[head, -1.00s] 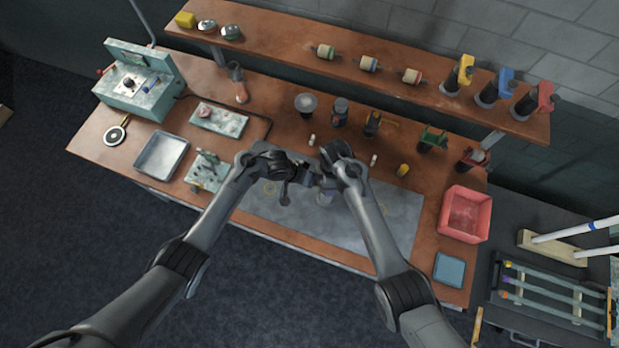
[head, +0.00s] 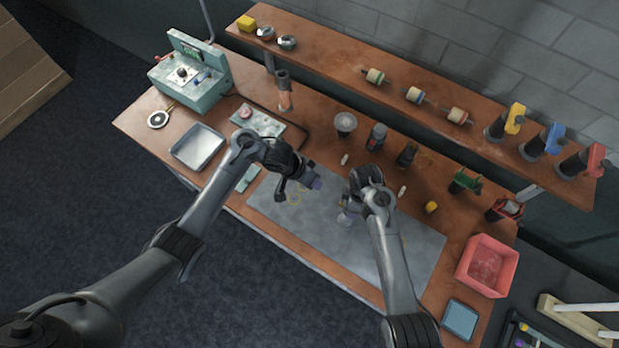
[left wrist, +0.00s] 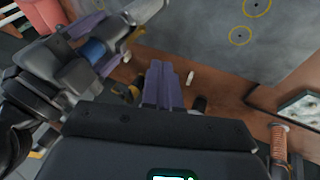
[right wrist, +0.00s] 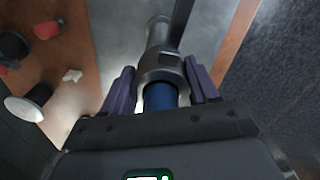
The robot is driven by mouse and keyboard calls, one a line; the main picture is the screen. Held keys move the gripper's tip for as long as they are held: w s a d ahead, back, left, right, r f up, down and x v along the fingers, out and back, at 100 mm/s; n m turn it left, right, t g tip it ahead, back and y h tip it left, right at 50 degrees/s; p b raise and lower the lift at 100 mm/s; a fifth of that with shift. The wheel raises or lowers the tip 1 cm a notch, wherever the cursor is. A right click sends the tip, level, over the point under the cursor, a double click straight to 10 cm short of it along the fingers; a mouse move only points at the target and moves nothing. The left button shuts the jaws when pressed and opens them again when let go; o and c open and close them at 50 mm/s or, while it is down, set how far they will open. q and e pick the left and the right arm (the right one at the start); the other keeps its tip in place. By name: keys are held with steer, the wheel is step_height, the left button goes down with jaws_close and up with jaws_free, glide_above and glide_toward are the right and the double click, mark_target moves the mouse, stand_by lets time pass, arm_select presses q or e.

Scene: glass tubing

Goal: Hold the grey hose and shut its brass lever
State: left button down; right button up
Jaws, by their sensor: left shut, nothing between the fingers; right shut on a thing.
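My right gripper (right wrist: 160,92) is shut on a grey cylindrical piece with a blue band, which I take for the grey hose (right wrist: 158,62). In the head view my right gripper (head: 349,203) holds it over the grey mat, with its pale end (head: 344,219) showing. In the left wrist view the hose's blue band (left wrist: 94,50) lies between the purple fingers, and a brass-coloured lever (left wrist: 133,38) sticks out beside its body. The lever's exact angle is hard to tell. My left gripper (head: 317,183) is shut and empty, left of the hose and apart from it; its fingertips (left wrist: 163,70) touch each other.
The grey mat (head: 290,225) is mostly clear. Behind it stand a funnel-like cup (head: 345,123), dark holders and small white pieces. A metal tray (head: 198,147) is at left, a red bin (head: 487,265) at right. A shelf (head: 420,110) runs along the back.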

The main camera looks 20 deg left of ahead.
arm_select(q)
steer(key=shift+v, duration=1.35)
steer(key=shift+a, duration=0.1)
arm_select(e)
steer(key=o, duration=1.4)
steer(key=shift+r, duration=0.15)
